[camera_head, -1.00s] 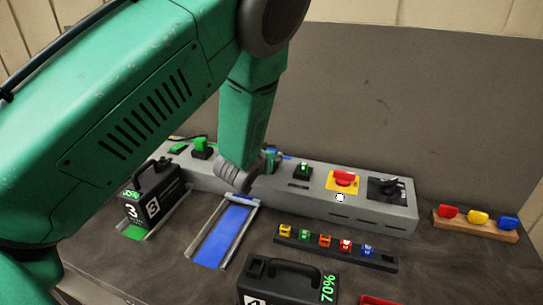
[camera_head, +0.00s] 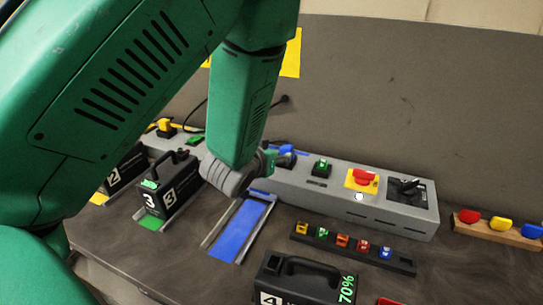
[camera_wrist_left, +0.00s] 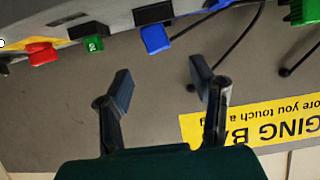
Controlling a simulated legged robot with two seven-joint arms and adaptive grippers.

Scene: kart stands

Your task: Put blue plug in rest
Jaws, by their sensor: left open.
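The blue plug (camera_wrist_left: 155,38) sits on a black socket of the grey console in the left wrist view, with a black cable beside it. In the head view it shows as a blue and dark shape (camera_head: 286,150) on the console, partly behind my wrist. My left gripper (camera_wrist_left: 158,83) is open and empty. Its fingers point toward the console and the blue plug lies ahead, between their directions and apart from them. In the head view the gripper (camera_head: 268,160) is mostly hidden by my wrist. Which place is the rest is unclear. My right gripper is not in view.
The grey console (camera_head: 345,212) carries a green switch (camera_head: 321,167), a red knob (camera_head: 364,175) and a black rotary switch (camera_head: 405,188). Battery boxes 3 (camera_head: 168,185) and 4 (camera_head: 300,280) stand in front. The blue slot (camera_head: 241,230) is empty. A yellow sign (camera_wrist_left: 240,120) is on the wall.

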